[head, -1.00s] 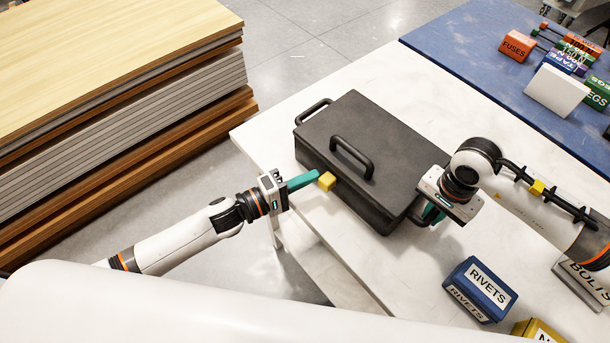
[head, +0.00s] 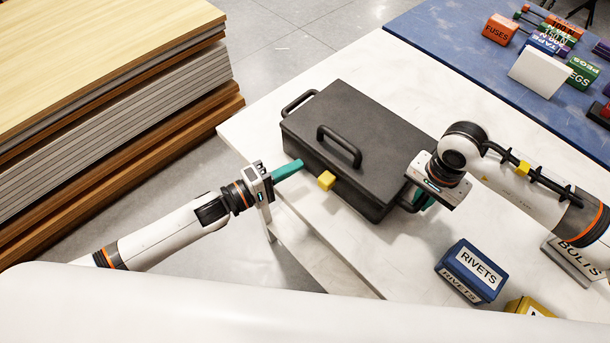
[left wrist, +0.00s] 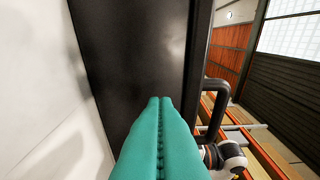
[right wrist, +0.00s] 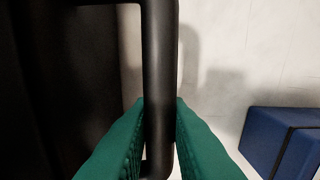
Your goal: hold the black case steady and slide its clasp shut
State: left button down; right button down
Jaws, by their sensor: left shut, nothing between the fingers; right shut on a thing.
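The black case (head: 375,130) lies on the white table with its lid down. Its yellow clasp (head: 326,180) sits on the long front side. My left gripper (head: 301,163) is shut and empty, its teal fingertips beside the case front, left of the clasp with a small gap between. In the left wrist view the shut fingers (left wrist: 160,100) point along the dark case wall (left wrist: 135,60), and the clasp is not visible. My right gripper (right wrist: 158,105) is shut on the case's right side handle (right wrist: 158,60); in the head view its wrist partly hides that handle.
A blue rivets box (head: 473,270) stands on the table right of the case, with a bolts box (head: 577,257) beyond it. A blue mat (head: 440,40) at the back holds several small boxes. Stacked boards (head: 100,120) stand left, across a floor gap.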

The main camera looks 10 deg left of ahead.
pick_arm(q)
jog(key=v, duration=0.9)
jog(key=shift+s, duration=0.25)
jog(key=shift+a, duration=0.1)
pick_arm(e)
jog(key=c, duration=1.3)
grip_release()
jog(key=shift+r, duration=0.1)
pick_arm(q)
jog(key=shift+f, duration=0.1)
pick_arm(e)
notch_tip(320, 180, up, 12)
